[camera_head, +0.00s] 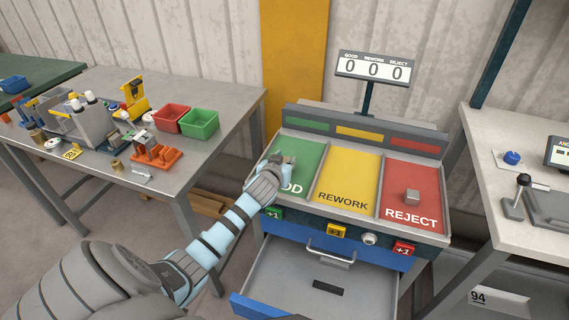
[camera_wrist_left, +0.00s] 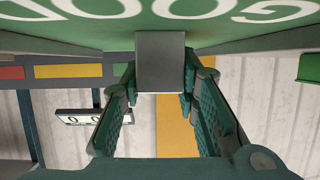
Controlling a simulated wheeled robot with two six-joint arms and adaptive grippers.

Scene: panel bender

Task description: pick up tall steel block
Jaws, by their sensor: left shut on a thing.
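A grey steel block (camera_wrist_left: 160,62) is between the fingertips of my left gripper in the left wrist view, against the green GOOD panel. My left gripper (camera_head: 283,161) is over the upper part of the green GOOD panel (camera_head: 309,158) in the head view and is shut on this block. The fingers hide most of the block in the head view. I cannot tell whether the block touches the panel. Another small grey block (camera_head: 411,196) sits on the red REJECT panel (camera_head: 412,180). My right gripper is not in view.
The yellow REWORK panel (camera_head: 348,178) between the other two is empty. A counter display (camera_head: 374,68) stands behind. Below, a drawer (camera_head: 290,283) is pulled open. A cluttered table with a red bin (camera_head: 171,117) and green bin (camera_head: 199,124) is at left; another bench (camera_head: 490,140) is at right.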

